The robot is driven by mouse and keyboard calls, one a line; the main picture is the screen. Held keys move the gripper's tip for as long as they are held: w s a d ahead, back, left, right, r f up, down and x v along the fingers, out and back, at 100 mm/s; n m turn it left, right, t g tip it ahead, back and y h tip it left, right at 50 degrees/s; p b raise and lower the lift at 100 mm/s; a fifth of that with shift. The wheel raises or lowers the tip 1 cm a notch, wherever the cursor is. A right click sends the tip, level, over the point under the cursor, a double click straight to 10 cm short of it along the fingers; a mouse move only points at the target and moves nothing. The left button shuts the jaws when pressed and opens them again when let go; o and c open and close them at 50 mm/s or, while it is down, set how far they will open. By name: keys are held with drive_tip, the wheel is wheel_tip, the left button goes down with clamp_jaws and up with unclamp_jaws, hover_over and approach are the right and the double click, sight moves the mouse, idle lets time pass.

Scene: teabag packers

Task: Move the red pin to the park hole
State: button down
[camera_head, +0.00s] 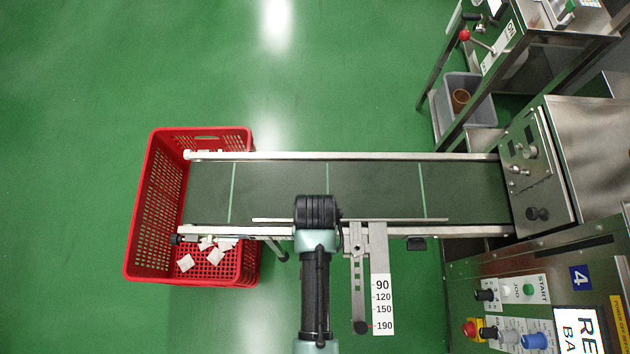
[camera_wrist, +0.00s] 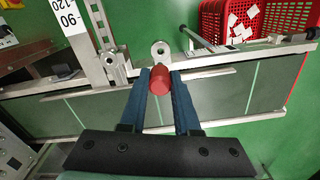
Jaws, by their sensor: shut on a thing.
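The red pin (camera_wrist: 160,80) is held between the two fingertips of my gripper (camera_wrist: 160,92) in the wrist view, its round red head facing the camera. The pin's lower end is hidden. Just beyond it, a small metal tab with a round hole (camera_wrist: 160,50) sits at the conveyor rail; I cannot tell whether this is the park hole. To its left is a metal bracket with holes (camera_wrist: 114,64), beside the scale plate (camera_wrist: 70,16). In the head view my arm's wrist covers the gripper and pin over the conveyor's near rail.
The conveyor belt (camera_head: 280,190) with metal side rails runs across the scene. A red crate (camera_head: 145,205) with white teabags stands at its left end. The scale plate (camera_head: 381,290) projects from the near rail. Steel machines with a control panel (camera_head: 510,315) stand at the right.

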drive_tip(key=shift+r+p, duration=0.1)
drive_tip(key=shift+p, duration=0.2)
wheel_tip(320, 180, down, 6)
drive_tip(key=b, duration=0.4)
drive_tip(key=shift+p, duration=0.75)
idle(1.5)
drive_tip(key=shift+f+b, duration=1.5)
drive_tip(key=shift+f, duration=0.6)
drive_tip(key=c, duration=0.6)
unclamp_jaws()
drive_tip(key=shift+o, duration=0.2)
drive_tip(key=shift+r, duration=0.15)
wheel_tip(320, 180, up, 13)
drive_tip(key=shift+f+p, duration=0.1)
drive_tip(key=shift+p, duration=0.6)
